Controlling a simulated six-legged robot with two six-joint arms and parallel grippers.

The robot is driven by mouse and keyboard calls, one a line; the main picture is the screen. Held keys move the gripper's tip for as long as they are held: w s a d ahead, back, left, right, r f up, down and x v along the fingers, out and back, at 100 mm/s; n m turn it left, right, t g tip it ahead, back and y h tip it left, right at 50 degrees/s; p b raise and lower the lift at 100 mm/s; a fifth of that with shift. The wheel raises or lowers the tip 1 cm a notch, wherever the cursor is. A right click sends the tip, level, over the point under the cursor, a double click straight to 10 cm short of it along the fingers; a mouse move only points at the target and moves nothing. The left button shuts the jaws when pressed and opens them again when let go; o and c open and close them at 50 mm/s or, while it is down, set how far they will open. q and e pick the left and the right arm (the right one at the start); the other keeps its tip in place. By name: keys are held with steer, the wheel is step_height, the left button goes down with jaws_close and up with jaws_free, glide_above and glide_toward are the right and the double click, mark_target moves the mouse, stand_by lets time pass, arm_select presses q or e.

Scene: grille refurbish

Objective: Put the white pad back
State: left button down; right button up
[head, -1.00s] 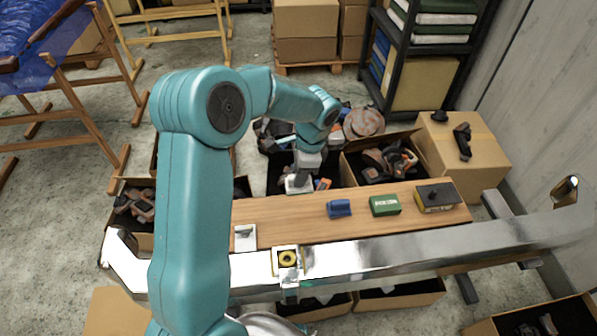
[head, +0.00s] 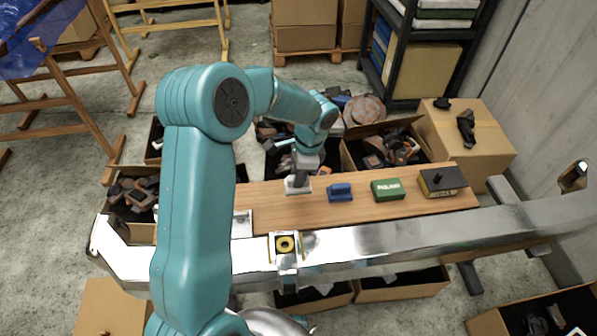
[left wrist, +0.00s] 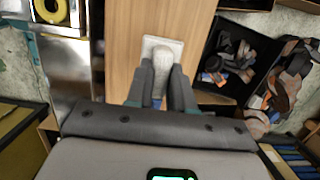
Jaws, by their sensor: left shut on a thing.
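The white pad (head: 298,188) is a flat, pale rectangle with a rounded white handle. In the head view it is at the far edge of the wooden board (head: 265,208), left of a blue block (head: 340,192). My left gripper (head: 299,179) points down and is shut on the pad's handle. In the left wrist view the pad (left wrist: 151,44) shows beyond the gripper (left wrist: 160,88), whose two fingers sit on either side of the handle, with the board around it. I cannot tell whether the pad touches the board. My right gripper is not in view.
A green box (head: 387,189) and a yellow-and-black block (head: 442,181) stand to the right on the board. A shiny metal bumper (head: 400,239) runs along the near side. Open boxes of parts (head: 385,150) stand behind the board. Bare wood lies left of the pad.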

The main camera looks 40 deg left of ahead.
arm_select(q)
steer(key=shift+f+b, duration=1.65)
steer(key=shift+f, duration=1.1)
steer(key=shift+f, duration=0.2)
steer(key=c, duration=0.9)
jaws_free()
step_height(320, 180, up, 16)
steer(key=w+d+p, duration=0.2)
steer(key=p, duration=0.1)
steer(key=shift+w, duration=0.15)
